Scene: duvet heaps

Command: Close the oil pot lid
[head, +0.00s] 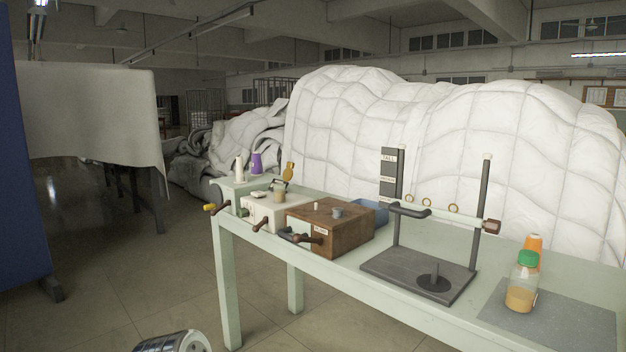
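No pot is clearly recognisable as the oil pot. A small beige jar-like container (279,195) stands on a white box near the left end of the pale green table. A mustard-yellow piece (289,171) stands upright just behind it; I cannot tell whether this is a raised lid. A clear bottle with a green cap (521,282) holds yellowish-brown contents on a grey mat at the table's right; its cap is on.
The pale green table (343,265) also holds a wooden box (330,226) with dark handles, a dark stand (420,275), an orange bottle (533,244), a purple container (256,162) and a white bottle (239,167). White duvet heaps (480,150) rise behind. The floor at left is open.

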